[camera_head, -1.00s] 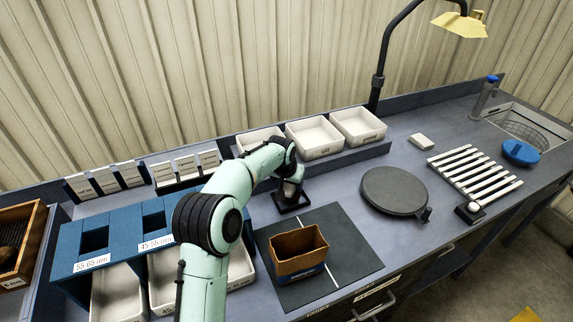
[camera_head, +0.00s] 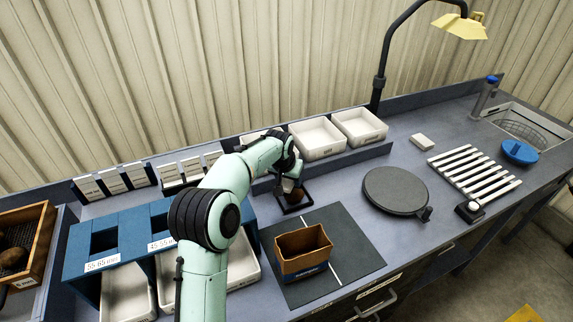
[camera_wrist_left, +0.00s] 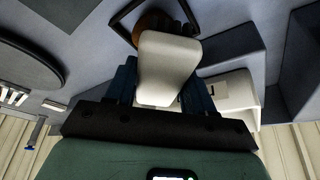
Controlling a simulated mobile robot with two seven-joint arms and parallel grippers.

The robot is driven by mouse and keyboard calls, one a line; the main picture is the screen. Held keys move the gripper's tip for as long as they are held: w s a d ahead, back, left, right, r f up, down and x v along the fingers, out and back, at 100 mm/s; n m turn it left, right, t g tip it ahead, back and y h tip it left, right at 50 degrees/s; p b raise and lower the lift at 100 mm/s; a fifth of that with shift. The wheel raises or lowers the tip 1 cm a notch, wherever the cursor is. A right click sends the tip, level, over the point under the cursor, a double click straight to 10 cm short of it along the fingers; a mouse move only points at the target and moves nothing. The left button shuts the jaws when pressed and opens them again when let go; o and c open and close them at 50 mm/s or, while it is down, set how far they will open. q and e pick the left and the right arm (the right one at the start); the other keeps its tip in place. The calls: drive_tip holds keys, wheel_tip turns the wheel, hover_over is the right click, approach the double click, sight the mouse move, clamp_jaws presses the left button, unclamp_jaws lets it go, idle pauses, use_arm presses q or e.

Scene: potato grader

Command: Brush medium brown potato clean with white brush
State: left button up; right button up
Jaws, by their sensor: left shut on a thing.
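The brown potato (camera_head: 298,195) sits on a black square holder (camera_head: 296,208) behind the dark mat. It also shows in the left wrist view (camera_wrist_left: 150,24), partly hidden behind the white brush. My left gripper (camera_head: 289,180) is over the holder, shut on the white brush (camera_wrist_left: 166,66). In the head view the brush (camera_head: 289,184) is small and partly covered by the gripper. The brush lies close against the potato's side or top; I cannot tell whether they touch. My right gripper is not in view.
An open brown box (camera_head: 303,263) stands on the dark mat (camera_head: 350,258). White trays (camera_head: 318,153) line the back shelf close behind the left arm. A blue sizing stand (camera_head: 105,225) is at left, near a wooden crate (camera_head: 42,235). A round grey plate (camera_head: 395,203) is at right.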

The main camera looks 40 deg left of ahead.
use_arm(q)
drive_tip(key=shift+w+r, duration=0.2)
drive_tip(key=shift+r, duration=0.45)
drive_tip(key=shift+s+r+p, duration=0.1)
drive_tip(key=shift+r+p, duration=0.5)
drive_tip(key=shift+r, duration=0.25)
drive_tip(key=shift+s+r, duration=0.1)
drive_tip(key=shift+r, duration=0.2)
drive_tip(key=shift+r+p, duration=0.35)
drive_tip(key=shift+r, duration=0.3)
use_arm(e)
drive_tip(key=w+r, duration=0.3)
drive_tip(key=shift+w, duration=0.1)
